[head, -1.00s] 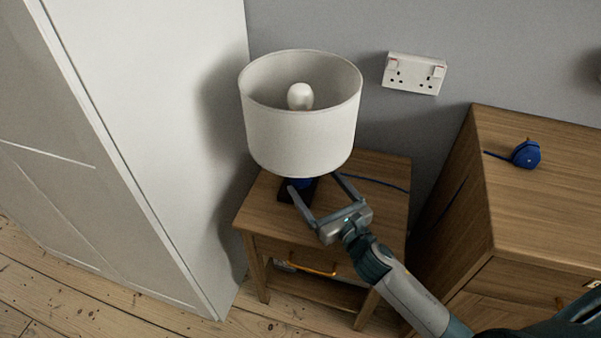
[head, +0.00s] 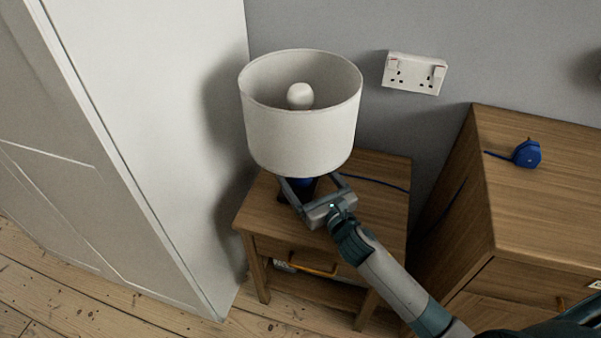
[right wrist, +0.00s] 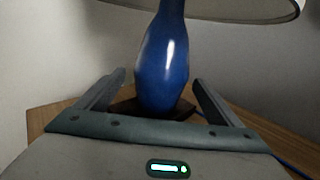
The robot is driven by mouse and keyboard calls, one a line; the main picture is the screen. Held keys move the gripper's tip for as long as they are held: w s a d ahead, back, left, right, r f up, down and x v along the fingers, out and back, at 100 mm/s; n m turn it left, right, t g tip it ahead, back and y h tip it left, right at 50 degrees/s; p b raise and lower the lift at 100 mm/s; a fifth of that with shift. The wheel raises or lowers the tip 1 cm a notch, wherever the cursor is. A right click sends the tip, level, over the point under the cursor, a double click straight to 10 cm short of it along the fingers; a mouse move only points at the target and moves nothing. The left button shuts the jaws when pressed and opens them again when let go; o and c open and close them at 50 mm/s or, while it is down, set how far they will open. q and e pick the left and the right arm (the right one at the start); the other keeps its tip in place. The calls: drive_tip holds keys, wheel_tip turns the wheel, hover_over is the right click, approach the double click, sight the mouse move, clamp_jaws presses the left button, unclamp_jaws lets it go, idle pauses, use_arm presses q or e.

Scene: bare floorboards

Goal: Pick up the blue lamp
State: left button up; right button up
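The blue lamp has a white shade (head: 302,125) with a bulb inside and stands upright on a small wooden bedside table. In the head view the shade hides most of its blue body (head: 303,186). The glossy blue body shows well in the right wrist view (right wrist: 163,68), on a dark square base. My right gripper (head: 311,182) is open, with its fingers reaching under the shade. In the right wrist view its fingers (right wrist: 160,82) lie either side of the lamp body, with gaps on both sides. My left gripper is not in view.
The bedside table (head: 376,207) has a drawer with an orange handle. A white wardrobe (head: 150,120) stands close on the left. A socket (head: 414,73) is on the wall.

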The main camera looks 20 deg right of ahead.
drive_tip(key=c, duration=2)
drive_tip(key=shift+w+r, duration=0.1)
drive_tip(key=shift+r, duration=0.15)
drive_tip(key=shift+c, duration=0.3)
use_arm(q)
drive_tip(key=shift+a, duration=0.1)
use_arm(e)
drive_tip(key=shift+r, duration=0.1)
drive_tip(key=shift+r+p, duration=0.3)
drive_tip(key=shift+r, duration=0.2)
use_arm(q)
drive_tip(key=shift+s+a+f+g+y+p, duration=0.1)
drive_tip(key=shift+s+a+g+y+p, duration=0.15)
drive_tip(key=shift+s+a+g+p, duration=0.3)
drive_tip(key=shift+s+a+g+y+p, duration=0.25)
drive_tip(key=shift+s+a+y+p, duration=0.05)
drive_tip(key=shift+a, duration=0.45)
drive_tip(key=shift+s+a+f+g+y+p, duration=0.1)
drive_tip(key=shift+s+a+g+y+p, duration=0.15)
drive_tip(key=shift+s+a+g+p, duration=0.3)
use_arm(e)
drive_tip(key=shift+r, duration=4.4)
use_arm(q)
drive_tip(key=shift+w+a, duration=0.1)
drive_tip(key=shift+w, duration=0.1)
